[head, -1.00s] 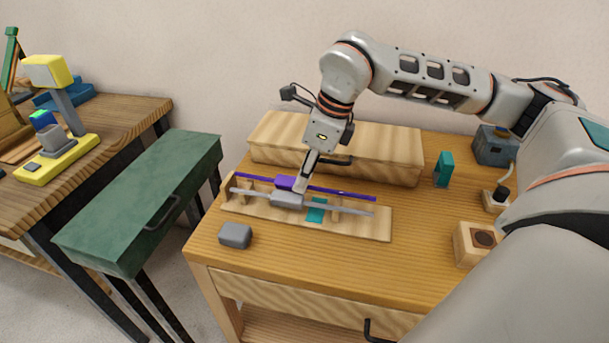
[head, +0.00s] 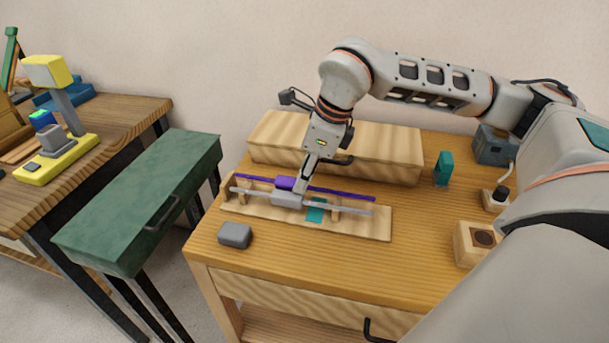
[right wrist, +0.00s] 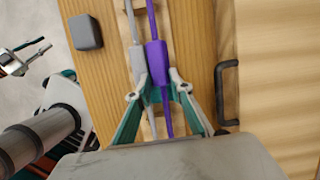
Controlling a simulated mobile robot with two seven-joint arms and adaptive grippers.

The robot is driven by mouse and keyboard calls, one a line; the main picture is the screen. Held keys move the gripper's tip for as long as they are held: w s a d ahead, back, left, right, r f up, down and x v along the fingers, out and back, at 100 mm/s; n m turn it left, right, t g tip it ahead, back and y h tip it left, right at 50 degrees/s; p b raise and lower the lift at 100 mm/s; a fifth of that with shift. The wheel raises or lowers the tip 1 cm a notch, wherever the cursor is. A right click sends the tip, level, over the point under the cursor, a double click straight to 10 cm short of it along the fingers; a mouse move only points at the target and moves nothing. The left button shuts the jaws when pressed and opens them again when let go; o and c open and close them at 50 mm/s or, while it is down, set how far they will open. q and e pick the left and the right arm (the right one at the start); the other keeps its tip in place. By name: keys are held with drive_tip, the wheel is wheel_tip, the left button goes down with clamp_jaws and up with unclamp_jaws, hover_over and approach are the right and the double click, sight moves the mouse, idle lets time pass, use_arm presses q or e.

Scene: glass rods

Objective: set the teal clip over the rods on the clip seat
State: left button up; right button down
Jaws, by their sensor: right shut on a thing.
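The teal clip (head: 444,168) stands upright on the table at the right, apart from my grippers. A purple rod (head: 345,194) and a grey rod (head: 340,208) lie side by side on a wooden rack (head: 376,226), each with a thicker sleeve. A teal patch (head: 315,211), apparently the clip seat, shows under the rods. My right gripper (head: 300,188) points down at the rods; in the right wrist view its fingers (right wrist: 160,87) are shut on the purple rod beside its sleeve (right wrist: 156,60). What looks like my left gripper (right wrist: 18,60) shows at that view's left edge, its jaws unclear.
A long wooden box (head: 385,150) stands behind the rack. A grey block (head: 235,235) lies at the front left. Table between rack and clip is clear.

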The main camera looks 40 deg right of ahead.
drive_tip(key=shift+s+a+f, duration=0.2)
drive_tip(key=shift+s+f, duration=0.15)
drive_tip(key=shift+f, duration=0.15)
drive_tip(key=c, duration=1.7)
unclamp_jaws()
use_arm(q)
drive_tip(key=shift+w+a+r, duration=0.2)
drive_tip(key=shift+w+r, duration=0.05)
drive_tip(key=shift+w, duration=0.35)
use_arm(e)
drive_tip(key=shift+w, duration=0.15)
drive_tip(key=shift+r, duration=0.2)
use_arm(q)
drive_tip(key=shift+s+d+f, duration=0.1)
drive_tip(key=shift+s, duration=0.2)
use_arm(e)
drive_tip(key=v, duration=1.1)
drive_tip(key=shift+r, duration=0.35)
